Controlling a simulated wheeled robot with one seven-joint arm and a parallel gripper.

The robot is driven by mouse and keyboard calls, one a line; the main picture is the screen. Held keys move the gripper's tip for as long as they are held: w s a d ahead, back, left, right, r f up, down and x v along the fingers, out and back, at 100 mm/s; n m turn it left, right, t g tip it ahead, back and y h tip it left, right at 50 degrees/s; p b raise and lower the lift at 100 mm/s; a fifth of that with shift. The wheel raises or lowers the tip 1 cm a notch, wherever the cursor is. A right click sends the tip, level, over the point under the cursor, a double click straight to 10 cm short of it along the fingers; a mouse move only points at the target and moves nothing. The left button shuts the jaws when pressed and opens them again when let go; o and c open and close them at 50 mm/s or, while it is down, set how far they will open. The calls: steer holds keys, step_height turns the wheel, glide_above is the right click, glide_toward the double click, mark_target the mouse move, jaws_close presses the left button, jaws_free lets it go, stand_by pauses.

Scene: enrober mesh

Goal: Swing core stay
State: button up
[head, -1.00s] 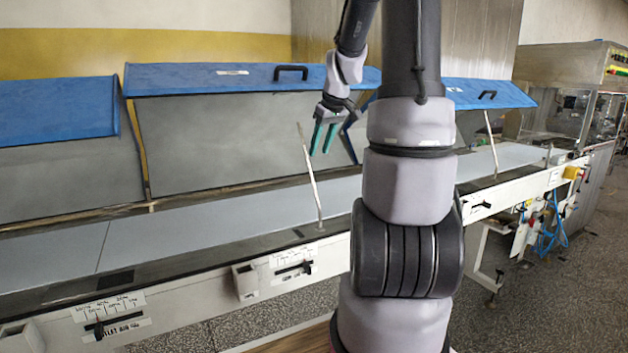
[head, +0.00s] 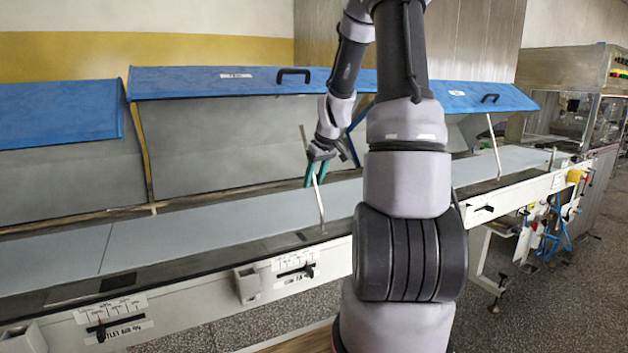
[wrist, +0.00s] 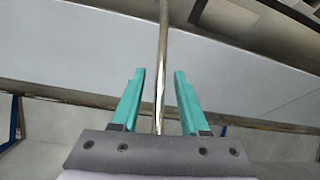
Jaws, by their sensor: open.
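The core stay (head: 318,205) is a thin metal rod standing a little tilted between the near edge of the conveyor and the raised middle cover (head: 240,83). My gripper (head: 315,178) is at the upper half of the stay, with its green fingers apart. In the wrist view the stay (wrist: 162,60) runs up the picture between the two open fingers (wrist: 158,85). There is a visible gap on each side, so the fingers are not closed on it. The stay's upper end is hidden behind my gripper in the head view.
A grey belt (head: 190,228) runs below the covers. Another blue cover (head: 60,112) is at left, and a second stay (head: 494,145) props the right cover (head: 470,97). Levers (head: 308,270) and labels line the white front rail (head: 200,302). A machine (head: 580,85) stands at far right.

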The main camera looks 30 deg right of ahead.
jaws_close()
stand_by(1.3)
